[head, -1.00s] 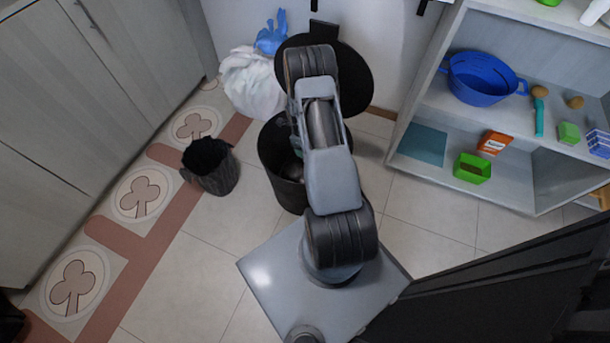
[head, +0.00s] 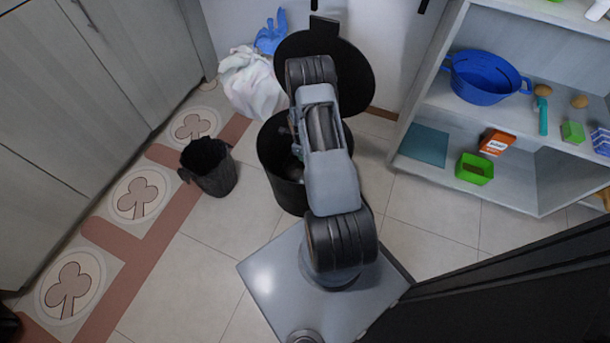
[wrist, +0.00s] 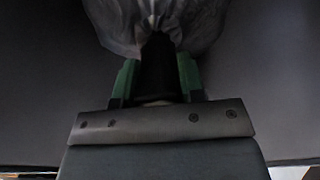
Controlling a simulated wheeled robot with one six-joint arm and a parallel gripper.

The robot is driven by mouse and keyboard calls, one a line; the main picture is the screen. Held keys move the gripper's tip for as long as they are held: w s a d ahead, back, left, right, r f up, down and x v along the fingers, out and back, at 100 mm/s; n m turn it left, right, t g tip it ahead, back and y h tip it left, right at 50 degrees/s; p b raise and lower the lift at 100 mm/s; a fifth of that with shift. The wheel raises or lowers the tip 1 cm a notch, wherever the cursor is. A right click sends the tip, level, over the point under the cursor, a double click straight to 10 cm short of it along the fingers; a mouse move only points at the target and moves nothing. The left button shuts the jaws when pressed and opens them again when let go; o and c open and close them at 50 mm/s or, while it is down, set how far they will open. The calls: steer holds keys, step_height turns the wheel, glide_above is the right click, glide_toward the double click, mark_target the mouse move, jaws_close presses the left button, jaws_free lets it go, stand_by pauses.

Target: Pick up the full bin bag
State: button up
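A black round bin (head: 282,185) stands on the floor behind my base with its dark lid (head: 352,75) up. My arm reaches over it and hides much of its inside. A greyish, glossy bit of bag (head: 292,168) shows inside the bin. In the wrist view a crumpled, translucent grey bag (wrist: 158,22) is at the top, beyond the fingertips. My gripper (wrist: 158,72) has two green fingers, apart, with a dark narrow piece under the bag between them. Whether they press on it cannot be told. The gripper is mostly hidden in the head view.
A small dark basket (head: 212,172) stands left of the bin. A white crumpled heap (head: 254,85) and a blue glove-like thing (head: 270,33) lie behind it. A shelf unit (head: 470,180) with a blue colander (head: 484,78) stands right. Floor between the basket and my base is clear.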

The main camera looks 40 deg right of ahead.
jaws_close()
stand_by(0.5)
step_height(320, 180, up, 10)
steer(key=p, duration=0.3)
steer(key=shift+w+r+p, duration=0.1)
steer(key=shift+r+p, duration=0.15)
steer(key=shift+p, duration=0.15)
step_height(320, 180, up, 30)
steer(key=p, duration=3)
